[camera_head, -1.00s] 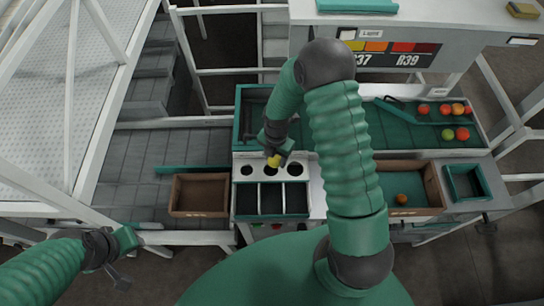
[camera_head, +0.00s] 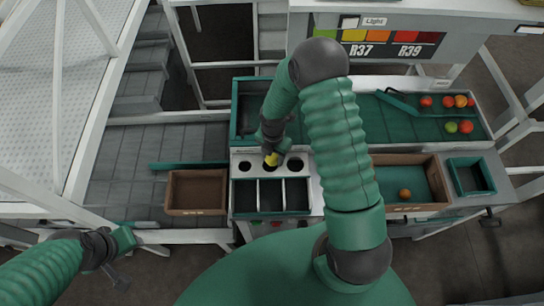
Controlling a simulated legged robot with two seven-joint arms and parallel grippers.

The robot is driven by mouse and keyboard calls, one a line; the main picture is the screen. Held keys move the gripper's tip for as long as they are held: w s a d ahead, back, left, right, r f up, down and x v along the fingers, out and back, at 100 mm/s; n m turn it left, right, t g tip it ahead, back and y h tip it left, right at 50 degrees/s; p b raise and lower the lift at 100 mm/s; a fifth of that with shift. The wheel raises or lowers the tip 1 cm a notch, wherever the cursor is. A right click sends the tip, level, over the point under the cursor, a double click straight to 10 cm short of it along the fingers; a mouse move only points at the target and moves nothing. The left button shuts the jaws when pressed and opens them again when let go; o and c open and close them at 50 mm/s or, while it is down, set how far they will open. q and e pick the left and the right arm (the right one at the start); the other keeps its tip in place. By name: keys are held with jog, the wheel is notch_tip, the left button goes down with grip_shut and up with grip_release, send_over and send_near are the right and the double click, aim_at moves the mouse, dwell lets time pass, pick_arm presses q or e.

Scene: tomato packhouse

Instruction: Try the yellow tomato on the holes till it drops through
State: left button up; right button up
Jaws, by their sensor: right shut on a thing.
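The yellow tomato (camera_head: 272,159) is small in view, at the tip of my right gripper (camera_head: 271,153). The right gripper points down and is shut on it. The tomato is over or at the middle hole (camera_head: 268,167) of a white plate (camera_head: 282,157) with three round holes. I cannot tell whether it touches the rim. The left hole (camera_head: 245,166) and the right hole (camera_head: 295,165) are empty and dark. Three dark bins (camera_head: 270,211) lie in front of the plate. My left gripper (camera_head: 122,257) is at the lower left, away from the plate; its jaw state is unclear.
A brown crate (camera_head: 197,211) stands left of the bins. A larger crate (camera_head: 442,190) at the right holds an orange tomato (camera_head: 405,193). Several tomatoes (camera_head: 458,127) lie on the green belt (camera_head: 400,125). A small green tray (camera_head: 490,190) stands at the far right.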

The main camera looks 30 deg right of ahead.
jog(key=shift+a+r, duration=0.1)
jog(key=shift+a, duration=0.1)
jog(key=o, duration=0.5)
jog(key=shift+s+a, duration=0.1)
jog(key=shift+a, duration=0.1)
jog(key=o, duration=0.5)
jog(key=shift+a+r, duration=0.15)
jog(key=shift+a, duration=0.1)
jog(key=shift+d, duration=0.5)
pick_arm(q)
jog(key=shift+s+a, duration=0.15)
jog(key=shift+a, duration=0.05)
jog(key=shift+a, duration=0.1)
pick_arm(e)
jog(key=shift+a, duration=0.15)
pick_arm(q)
jog(key=shift+a, duration=0.35)
pick_arm(e)
jog(key=shift+a, duration=0.2)
pick_arm(q)
jog(key=shift+d, duration=0.3)
pick_arm(e)
jog(key=shift+d, duration=0.25)
pick_arm(q)
jog(key=shift+a, duration=0.1)
pick_arm(e)
jog(key=shift+a, duration=0.1)
